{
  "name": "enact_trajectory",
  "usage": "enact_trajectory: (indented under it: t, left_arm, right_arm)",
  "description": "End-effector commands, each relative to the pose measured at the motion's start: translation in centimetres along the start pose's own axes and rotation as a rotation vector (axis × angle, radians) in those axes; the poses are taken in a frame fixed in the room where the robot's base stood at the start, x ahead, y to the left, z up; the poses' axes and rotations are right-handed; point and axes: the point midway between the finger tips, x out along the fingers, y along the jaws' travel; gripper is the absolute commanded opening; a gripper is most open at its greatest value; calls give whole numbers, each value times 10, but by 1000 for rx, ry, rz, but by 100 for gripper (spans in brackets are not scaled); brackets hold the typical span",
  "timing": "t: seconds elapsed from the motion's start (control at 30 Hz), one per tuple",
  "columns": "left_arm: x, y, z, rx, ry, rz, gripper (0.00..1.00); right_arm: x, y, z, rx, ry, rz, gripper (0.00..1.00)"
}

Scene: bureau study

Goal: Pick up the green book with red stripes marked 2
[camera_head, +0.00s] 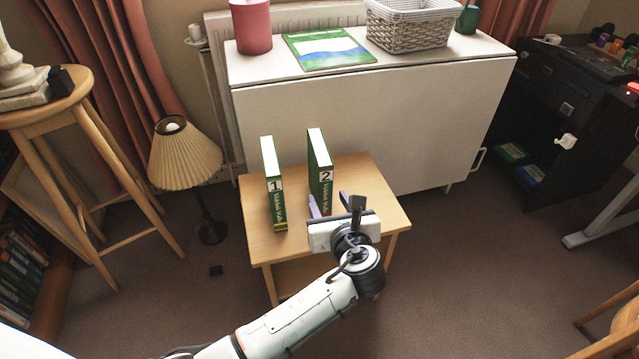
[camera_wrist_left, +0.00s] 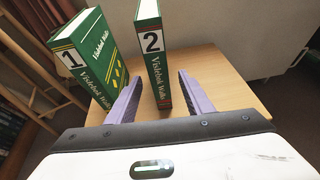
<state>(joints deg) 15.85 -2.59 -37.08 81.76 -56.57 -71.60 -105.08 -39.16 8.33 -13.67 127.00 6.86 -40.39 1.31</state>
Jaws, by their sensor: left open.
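The green book marked 2 (camera_head: 321,172) stands upright on a small wooden table (camera_head: 378,205). In the left wrist view this book (camera_wrist_left: 153,58) shows its spine with a black 2 on a white label. My left gripper (camera_head: 327,203) is at the near side of this book. It is open, and in the wrist view its two purple fingers (camera_wrist_left: 158,98) lie to either side of the spine's lower part, apart from it as far as I can see. The similar green book marked 1 (camera_head: 273,185) stands upright to the left. It also shows in the wrist view (camera_wrist_left: 88,60). My right gripper is not in view.
A white cabinet (camera_head: 370,125) stands behind the table, with a red canister (camera_head: 251,27), a flat green book (camera_head: 329,50) and a wicker basket (camera_head: 411,25) on top. A lamp (camera_head: 185,158) and a wooden stool (camera_head: 45,118) stand left. The table's right part is clear.

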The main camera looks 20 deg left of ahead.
Motion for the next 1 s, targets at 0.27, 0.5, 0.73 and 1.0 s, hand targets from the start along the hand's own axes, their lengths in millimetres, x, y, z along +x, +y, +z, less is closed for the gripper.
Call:
enact_trajectory:
  t: [0.27,0.5,0.73,1.0]
  left_arm:
    - [30,0,-2,-3,1,-1,47]
    - [65,2,-6,-4,2,0,47]
    - [80,1,-3,-4,3,-2,47]
    - [80,1,-3,-4,4,-3,30]
  right_arm:
    - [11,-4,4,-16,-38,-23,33]
    - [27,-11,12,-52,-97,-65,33]
    - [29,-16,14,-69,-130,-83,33]
    - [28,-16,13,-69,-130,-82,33]
